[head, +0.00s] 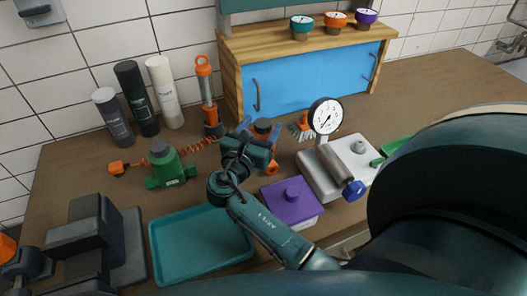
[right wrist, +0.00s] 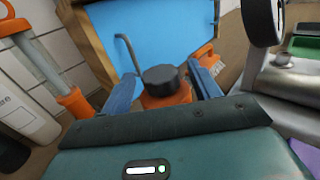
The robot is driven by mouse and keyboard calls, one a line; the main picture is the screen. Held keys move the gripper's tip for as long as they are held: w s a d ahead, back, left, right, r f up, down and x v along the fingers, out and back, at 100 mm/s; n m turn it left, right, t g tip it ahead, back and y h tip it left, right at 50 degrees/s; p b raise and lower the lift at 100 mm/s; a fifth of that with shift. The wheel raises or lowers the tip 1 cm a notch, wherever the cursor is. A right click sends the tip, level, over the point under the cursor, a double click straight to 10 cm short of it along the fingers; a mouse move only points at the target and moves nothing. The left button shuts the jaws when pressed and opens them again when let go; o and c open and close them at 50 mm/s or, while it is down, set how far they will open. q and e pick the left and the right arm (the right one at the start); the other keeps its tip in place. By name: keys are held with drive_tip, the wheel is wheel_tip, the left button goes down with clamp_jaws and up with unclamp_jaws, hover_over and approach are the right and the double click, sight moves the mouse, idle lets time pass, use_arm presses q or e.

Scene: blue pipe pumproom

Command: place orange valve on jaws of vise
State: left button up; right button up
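The orange valve (head: 263,127) has a dark cap and stands on the bench in front of the blue cabinet. My right gripper (head: 259,133) is over it from the front and hides part of its body. In the right wrist view the valve (right wrist: 166,97) sits between the two blue fingers of the gripper (right wrist: 163,85), one on each side. The fingers look spread; I cannot tell whether they touch it. The dark grey vise (head: 90,240) stands at the front left of the bench. My left gripper is not in view.
A green valve (head: 169,167) and a teal tray (head: 203,245) lie between the vise and my right arm. A purple-lidded box (head: 292,198) and a dial gauge stand (head: 326,117) are at the right. Bottles (head: 164,91) and an orange-grey tool (head: 206,90) stand behind.

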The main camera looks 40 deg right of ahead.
clamp_jaws()
idle(0.5)
drive_tip(key=shift+r, duration=0.1)
